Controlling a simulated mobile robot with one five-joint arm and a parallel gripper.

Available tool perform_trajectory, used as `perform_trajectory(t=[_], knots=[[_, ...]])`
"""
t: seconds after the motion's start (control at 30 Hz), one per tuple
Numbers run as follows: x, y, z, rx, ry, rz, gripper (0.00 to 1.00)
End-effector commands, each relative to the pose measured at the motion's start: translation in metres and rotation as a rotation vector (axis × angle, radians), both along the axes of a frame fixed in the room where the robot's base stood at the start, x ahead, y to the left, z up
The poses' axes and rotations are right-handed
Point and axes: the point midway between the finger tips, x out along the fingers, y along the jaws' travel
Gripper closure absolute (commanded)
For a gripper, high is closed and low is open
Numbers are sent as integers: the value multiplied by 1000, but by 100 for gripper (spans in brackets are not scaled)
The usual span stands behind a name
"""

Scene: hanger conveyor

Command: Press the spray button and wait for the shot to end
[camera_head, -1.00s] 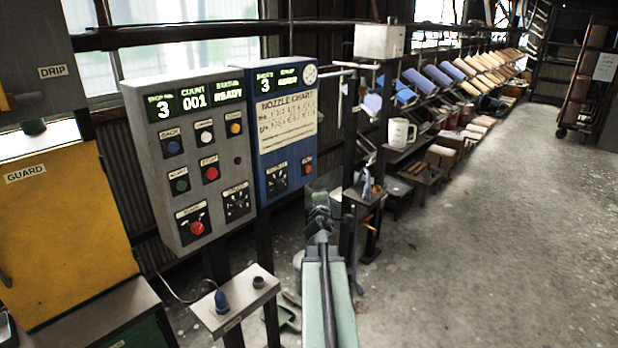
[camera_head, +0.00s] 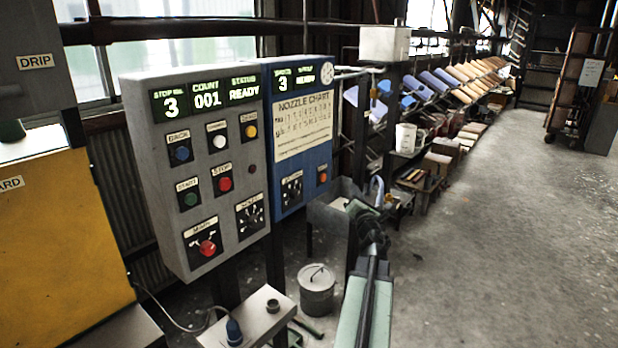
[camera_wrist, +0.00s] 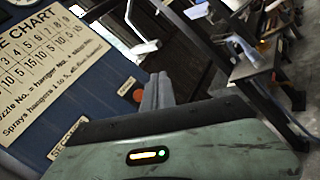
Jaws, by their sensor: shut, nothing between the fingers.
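The blue control panel (camera_head: 297,140) carries a nozzle chart, a selector dial (camera_head: 291,190) and a small orange-red button (camera_head: 322,177) at its lower right. I cannot read the label of this button. In the wrist view my gripper's fingers (camera_wrist: 157,90) are together and empty. The orange button (camera_wrist: 137,93) shows just left of the fingertips there, partly hidden; contact cannot be told.
A grey panel (camera_head: 195,165) with several buttons stands left of the blue one; it reads stop 3, count 001, READY. A lidded can (camera_head: 317,290) and a small stand (camera_head: 250,315) are below. A hanger line (camera_head: 440,80) runs behind.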

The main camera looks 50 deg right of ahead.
Motion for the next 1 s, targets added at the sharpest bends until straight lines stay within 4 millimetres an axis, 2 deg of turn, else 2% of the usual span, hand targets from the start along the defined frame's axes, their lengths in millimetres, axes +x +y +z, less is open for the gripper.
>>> perform_trajectory(t=[0.33,0.47,0.8,1.0], knots=[[5,2,0,-1,0,7,100],[13,3,0,-1,1,10,100],[64,4,0,1,1,15,100],[87,4,0,0,0,14,100]])
